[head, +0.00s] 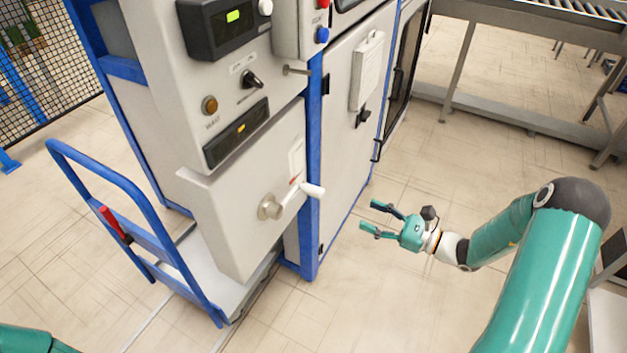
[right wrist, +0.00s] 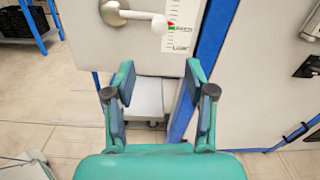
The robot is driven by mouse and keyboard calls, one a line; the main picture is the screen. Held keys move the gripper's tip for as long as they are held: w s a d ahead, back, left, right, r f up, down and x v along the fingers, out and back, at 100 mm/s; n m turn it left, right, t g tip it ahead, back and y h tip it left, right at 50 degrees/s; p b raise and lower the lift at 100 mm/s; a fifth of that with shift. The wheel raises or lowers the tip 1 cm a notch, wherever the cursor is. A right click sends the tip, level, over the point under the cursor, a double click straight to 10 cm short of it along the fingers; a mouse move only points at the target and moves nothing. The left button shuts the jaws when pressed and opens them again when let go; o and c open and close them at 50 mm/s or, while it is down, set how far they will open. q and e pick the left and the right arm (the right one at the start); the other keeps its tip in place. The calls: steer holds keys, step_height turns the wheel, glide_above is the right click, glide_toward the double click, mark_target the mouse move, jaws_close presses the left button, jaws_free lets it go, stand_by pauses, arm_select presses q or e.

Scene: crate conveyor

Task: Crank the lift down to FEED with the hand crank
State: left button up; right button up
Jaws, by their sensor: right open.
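The hand crank (head: 268,207) is on the grey lift panel (head: 235,235) at the front of the machine. Its metal arm points right and slightly up to a white handle (head: 312,190). In the right wrist view the crank hub (right wrist: 112,12) and white handle (right wrist: 159,24) are at the top. My left gripper is out of view.
A control box (head: 215,25) with a lit green display is above the crank. A selector knob (head: 252,79) is below it. A blue cart (head: 165,240) stands left of the panel. A blue post (head: 311,150) is beside the handle. Open floor (head: 345,300) lies before the machine.

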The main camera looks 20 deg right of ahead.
mark_target(313, 191)
steer(key=p+x, duration=0.1)
steer(key=x, duration=1.5)
steer(key=shift+w+a+f+p, duration=0.1)
steer(key=shift+w+a+p, duration=0.15)
steer(key=shift+p, duration=0.15)
jaws_close()
